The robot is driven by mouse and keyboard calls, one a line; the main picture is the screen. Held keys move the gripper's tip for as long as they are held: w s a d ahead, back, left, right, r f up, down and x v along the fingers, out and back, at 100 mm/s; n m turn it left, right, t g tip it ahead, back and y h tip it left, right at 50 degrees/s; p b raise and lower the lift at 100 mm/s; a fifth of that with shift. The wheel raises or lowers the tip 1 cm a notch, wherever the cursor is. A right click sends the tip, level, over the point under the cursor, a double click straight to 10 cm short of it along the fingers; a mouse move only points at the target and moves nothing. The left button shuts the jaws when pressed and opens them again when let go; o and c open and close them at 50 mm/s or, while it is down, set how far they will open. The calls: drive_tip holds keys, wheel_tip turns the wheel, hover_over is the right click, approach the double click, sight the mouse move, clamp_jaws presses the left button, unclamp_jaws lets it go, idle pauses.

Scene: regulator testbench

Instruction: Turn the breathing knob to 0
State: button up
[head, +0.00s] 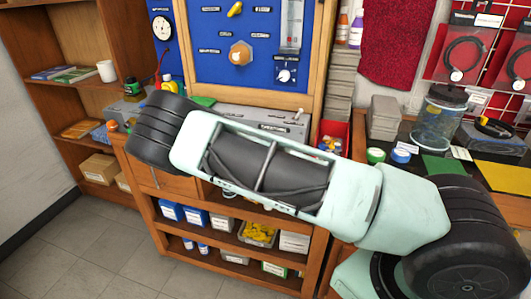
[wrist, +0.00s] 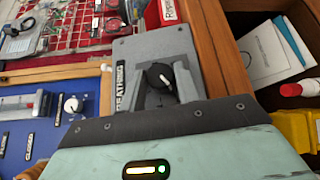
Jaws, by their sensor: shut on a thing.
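The breathing knob (wrist: 157,73) is a round black knob with a white pointer line. It sits on a sloped grey box (wrist: 127,58) with a dark label in the wrist view. The pointer line is aimed to the right and slightly down in that view. My gripper (wrist: 163,88) has its two grey fingers on either side of the knob, shut on it. The labelled grey box (head: 272,127) also shows in the head view behind my arm, which hides most of it, the knob and my gripper. I cannot read the scale marks around the knob.
A blue panel (head: 212,52) with several dials and a white knob (head: 285,75) stands upright behind the box. A wooden shelf with bins is below. A worktop with a glass jar (head: 438,112) is at right. Yellow bins (wrist: 295,128) are beside my wrist.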

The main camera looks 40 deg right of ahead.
idle(0.4)
drive_tip(key=o, duration=1)
drive_tip(key=shift+b+v, duration=2.35)
drive_tip(key=shift+v, duration=6.35)
drive_tip(key=shift+f, duration=0.1)
